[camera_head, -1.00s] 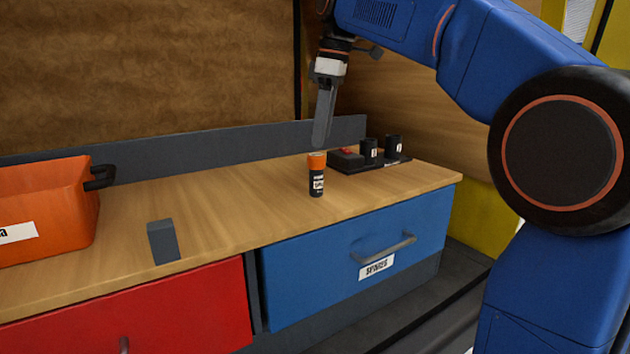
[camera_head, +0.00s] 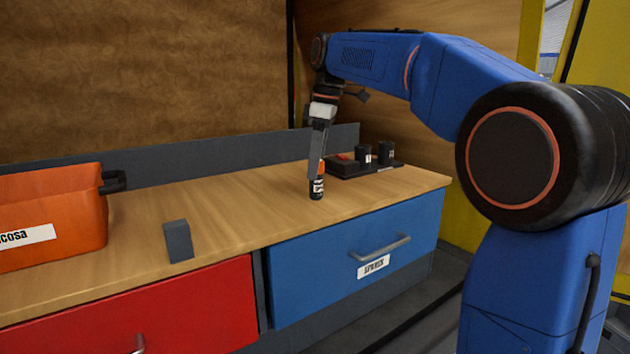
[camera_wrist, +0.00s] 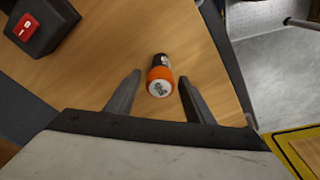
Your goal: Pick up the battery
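The battery (camera_head: 317,188) is a small black cylinder with an orange top, standing upright on the wooden bench top above the blue drawer. It also shows in the wrist view (camera_wrist: 160,75), its round white-and-orange end facing the camera. My gripper (camera_head: 317,172) points down at the battery, and its finger hides part of the battery in the head view. In the wrist view my gripper (camera_wrist: 156,82) is open, with one finger on each side of the battery and a visible gap to both. The fingers do not appear to touch it.
A black charger-like tray (camera_head: 385,168) with two dark cylinders and a red switch (camera_wrist: 26,25) sits behind the battery. A grey block (camera_head: 178,241) and an orange bin (camera_head: 60,205) stand to the left. A blue drawer (camera_head: 330,270) and a red drawer (camera_head: 190,310) are below.

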